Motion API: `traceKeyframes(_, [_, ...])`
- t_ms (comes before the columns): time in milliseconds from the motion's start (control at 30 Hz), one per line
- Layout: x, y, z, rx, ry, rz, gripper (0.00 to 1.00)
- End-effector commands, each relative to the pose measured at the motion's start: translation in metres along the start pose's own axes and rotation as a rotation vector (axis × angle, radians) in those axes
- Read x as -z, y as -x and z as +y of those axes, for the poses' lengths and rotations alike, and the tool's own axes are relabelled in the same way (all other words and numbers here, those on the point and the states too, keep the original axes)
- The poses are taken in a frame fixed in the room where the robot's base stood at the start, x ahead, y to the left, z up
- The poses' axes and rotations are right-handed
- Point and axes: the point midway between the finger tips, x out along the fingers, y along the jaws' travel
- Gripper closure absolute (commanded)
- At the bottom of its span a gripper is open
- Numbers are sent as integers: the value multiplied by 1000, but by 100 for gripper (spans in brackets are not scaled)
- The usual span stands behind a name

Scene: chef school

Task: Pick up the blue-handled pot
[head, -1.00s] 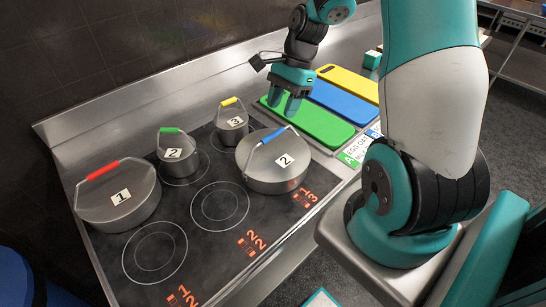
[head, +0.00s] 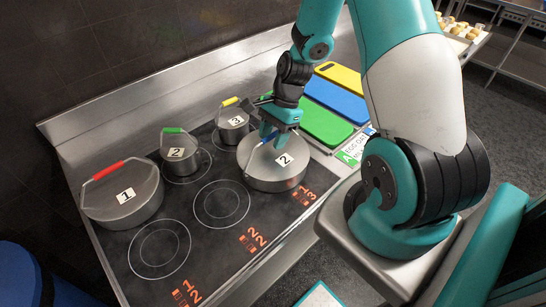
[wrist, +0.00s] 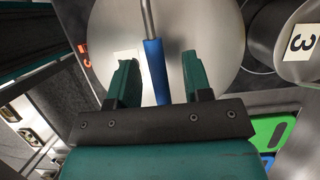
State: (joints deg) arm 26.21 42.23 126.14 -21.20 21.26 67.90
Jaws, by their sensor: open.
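The blue-handled pot (head: 272,172) is a wide steel pot with a lid and a white label "2". It stands on the right part of the cooktop. In the wrist view its round lid (wrist: 213,28) fills the upper middle. Its blue handle (wrist: 155,68) lies between my two fingers, with dark metal showing at its far end. My gripper (wrist: 158,78) is open, one teal finger on each side of the handle with gaps. In the head view my gripper (head: 269,130) is above the pot's lid and partly hides the handle.
A red-handled pot (head: 124,198) labelled "1", a green-handled pot (head: 183,157) labelled "2" and a yellow-handled pot (head: 233,126) labelled "3" stand on the cooktop (head: 205,240). Green (head: 325,122), blue and yellow boards lie right.

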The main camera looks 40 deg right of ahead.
Motion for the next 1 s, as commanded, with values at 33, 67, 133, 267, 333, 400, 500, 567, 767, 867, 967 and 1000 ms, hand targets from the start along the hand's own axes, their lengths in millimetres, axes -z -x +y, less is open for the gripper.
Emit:
traceKeyframes(33, [0,0,0,0,0,0,54])
traceKeyframes(67, [0,0,0,0,0,0,54])
traceKeyframes(133, [0,0,0,0,0,0,54])
traceKeyframes(267, [1,-2,0,0,-1,-1,54])
traceKeyframes(333, [1,-3,0,-1,-1,-1,54])
traceKeyframes(400, [2,-4,0,-1,-1,-1,54])
traceKeyframes(500, [2,-4,0,-1,-1,-1,54])
traceKeyframes(567, [2,-4,0,-1,-1,-1,54])
traceKeyframes(767, [2,-4,0,-1,-1,0,61])
traceKeyframes(867, [2,-4,0,0,-1,0,84])
traceKeyframes(967, [2,-4,0,0,0,-1,100])
traceKeyframes(1000, [2,-4,0,0,0,0,100])
